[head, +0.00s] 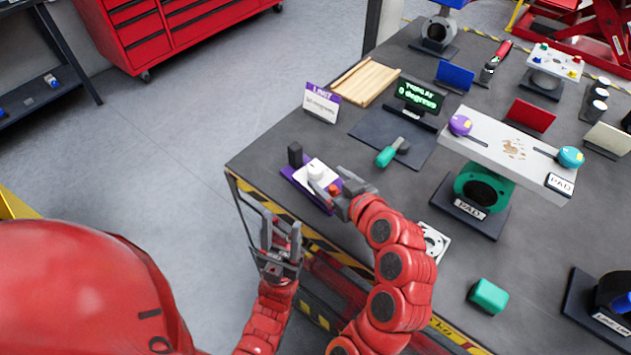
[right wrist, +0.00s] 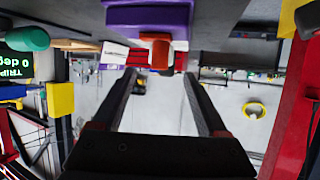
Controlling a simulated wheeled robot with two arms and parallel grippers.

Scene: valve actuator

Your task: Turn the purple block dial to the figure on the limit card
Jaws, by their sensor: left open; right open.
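The purple block (head: 290,177) lies near the table's front left edge. It carries a white plate with a round white dial knob (head: 316,173), a dark post and a small red piece (head: 333,189). The limit card (head: 321,105), white with a purple "LIMIT" band, stands behind it; its figure is too small to read surely. A display (head: 418,96) in green letters reads "0 degrees". My right gripper (head: 338,199) is open at the block's right end. The right wrist view shows the purple block (right wrist: 147,18) and red piece (right wrist: 160,53) beyond its spread fingers. My left gripper (head: 281,232) is open and empty before the table edge.
A teal-handled tool (head: 388,155) lies on a dark mat right of the block. A green valve body (head: 484,190) under a white bar (head: 510,147) stands further right. A wooden tray (head: 365,82) is behind. Open floor lies left of the table.

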